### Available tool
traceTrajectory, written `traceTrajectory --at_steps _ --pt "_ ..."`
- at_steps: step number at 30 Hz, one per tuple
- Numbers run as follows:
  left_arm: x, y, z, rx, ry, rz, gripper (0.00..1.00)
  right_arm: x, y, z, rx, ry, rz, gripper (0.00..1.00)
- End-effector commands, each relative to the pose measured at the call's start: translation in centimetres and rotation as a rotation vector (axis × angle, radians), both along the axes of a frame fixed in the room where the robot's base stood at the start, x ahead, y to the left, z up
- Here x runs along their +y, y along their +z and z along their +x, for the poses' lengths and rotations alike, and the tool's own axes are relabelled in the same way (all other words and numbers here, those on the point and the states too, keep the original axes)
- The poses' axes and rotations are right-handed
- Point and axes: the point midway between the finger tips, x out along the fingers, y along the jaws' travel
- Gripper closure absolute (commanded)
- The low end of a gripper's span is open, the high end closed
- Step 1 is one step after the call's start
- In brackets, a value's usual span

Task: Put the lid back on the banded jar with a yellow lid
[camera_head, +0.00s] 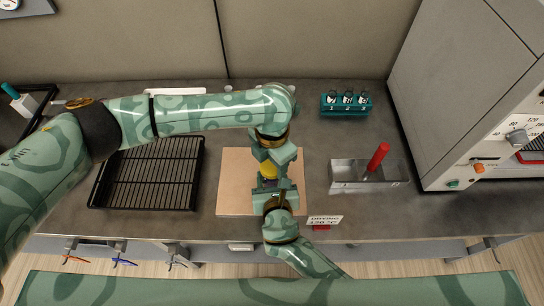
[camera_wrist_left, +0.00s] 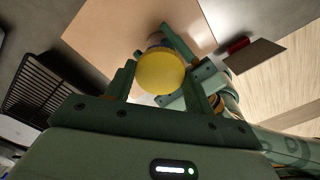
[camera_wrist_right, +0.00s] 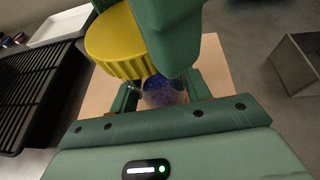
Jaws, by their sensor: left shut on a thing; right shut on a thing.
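The yellow ribbed lid (camera_wrist_left: 160,73) is between the fingers of my left gripper (camera_wrist_left: 163,92), which is shut on it. It also shows in the head view (camera_head: 267,171) and the right wrist view (camera_wrist_right: 122,42). The jar (camera_wrist_right: 162,92), with a blue-purple speckled body, is between the fingers of my right gripper (camera_wrist_right: 163,100), which is shut on it. The lid is over the jar, and in the right wrist view it appears offset to the left. A left finger hides part of the jar, and I cannot tell whether lid and jar touch.
A tan board (camera_head: 232,185) lies under both grippers. A black wire rack (camera_head: 150,175) stands left of it. A metal tray (camera_head: 345,175) with a red-handled tool (camera_head: 378,158), a teal rack (camera_head: 346,104) and a large grey machine (camera_head: 450,90) are to the right.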

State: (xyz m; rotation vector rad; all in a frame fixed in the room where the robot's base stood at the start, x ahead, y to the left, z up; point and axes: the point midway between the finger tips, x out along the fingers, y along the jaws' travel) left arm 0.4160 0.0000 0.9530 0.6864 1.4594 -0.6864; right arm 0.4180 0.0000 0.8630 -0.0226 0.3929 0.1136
Motion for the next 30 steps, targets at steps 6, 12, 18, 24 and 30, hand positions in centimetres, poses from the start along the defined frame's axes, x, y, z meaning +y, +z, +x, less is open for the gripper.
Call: traceTrajectory --at_steps 6,12,18,24,30 --pt "0.0 0.0 0.0 0.000 0.000 0.000 0.68 0.0 0.0 0.0 0.001 0.000 0.000 0.93" --pt "0.0 0.0 0.0 0.000 0.000 0.000 0.68 0.0 0.0 0.0 0.001 0.000 0.000 0.93" --pt "0.0 -0.7 0.0 0.001 0.001 0.001 0.68 0.0 0.0 0.0 0.001 -0.001 0.000 0.93" --pt "0.0 -1.7 0.0 0.000 0.001 0.000 0.68 0.0 0.0 0.0 0.001 -0.001 0.000 0.93" --pt "0.0 -1.7 0.0 -0.001 0.000 0.001 0.68 0.0 0.0 0.0 0.001 -0.001 0.000 0.93"
